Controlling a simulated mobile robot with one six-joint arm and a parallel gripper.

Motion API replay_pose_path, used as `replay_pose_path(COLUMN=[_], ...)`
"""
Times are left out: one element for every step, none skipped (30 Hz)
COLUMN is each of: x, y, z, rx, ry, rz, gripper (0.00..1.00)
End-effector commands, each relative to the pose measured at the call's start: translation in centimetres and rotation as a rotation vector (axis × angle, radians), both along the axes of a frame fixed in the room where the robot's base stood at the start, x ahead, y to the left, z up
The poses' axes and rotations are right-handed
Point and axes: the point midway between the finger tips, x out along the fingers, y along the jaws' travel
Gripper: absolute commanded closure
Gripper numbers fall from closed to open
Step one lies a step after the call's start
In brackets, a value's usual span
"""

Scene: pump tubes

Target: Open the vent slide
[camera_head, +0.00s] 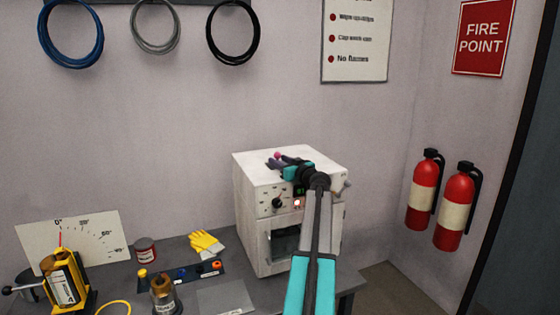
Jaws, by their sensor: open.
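A white oven-like cabinet (255,190) stands on the right part of the bench, with a dark door window and a front panel with a knob and a small red light. A small pink knob (277,155) shows at its top; it may belong to the vent slide, but the slide itself is hidden or too small to make out. My gripper (274,163) is open over the cabinet's top, its dark fingers pointing left, right beside the pink knob. I cannot tell whether the fingers touch the knob or stand around it.
The grey bench (205,255) holds yellow gloves (206,243), a red can (145,250), a brass-topped cylinder (163,294) and a yellow device (66,280) to the left. Two fire extinguishers (455,207) hang at right. Coiled tubes (232,33) hang high on the wall.

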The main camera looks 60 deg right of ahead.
Motion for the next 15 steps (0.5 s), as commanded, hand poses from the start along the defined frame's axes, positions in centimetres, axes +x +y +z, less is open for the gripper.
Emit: replay_pose_path(x=[0.08,0.1,0.11,0.1,0.09,0.09,0.09,0.09,0.1,0.1,0.1,0.1,0.1,0.1,0.1], y=[-0.04,-0.04,-0.03,-0.02,-0.01,-0.01,-0.01,-0.01,0.0,0.0,0.0,0.0,0.01,0.01,0.01], z=[0.0,-0.01,-0.02,-0.03,-0.03,-0.03,-0.03,-0.03,-0.03,-0.03,-0.03,-0.03,-0.03,-0.03,-0.03], rx=[0.0,0.0,0.0,0.0,0.0,0.0,0.0,0.0,0.0,0.0,0.0,0.0,0.0,0.0,0.0], ry=[0.0,0.0,0.0,0.0,0.0,0.0,0.0,0.0,0.0,0.0,0.0,0.0,0.0,0.0,0.0], rz=[0.0,0.0,0.0,0.0,0.0,0.0,0.0,0.0,0.0,0.0,0.0,0.0,0.0,0.0,0.0], gripper=[0.6,0.6,0.6,0.6,0.6,0.6,0.6,0.6,0.63,0.68,0.73,0.8,0.85,0.9,0.97])
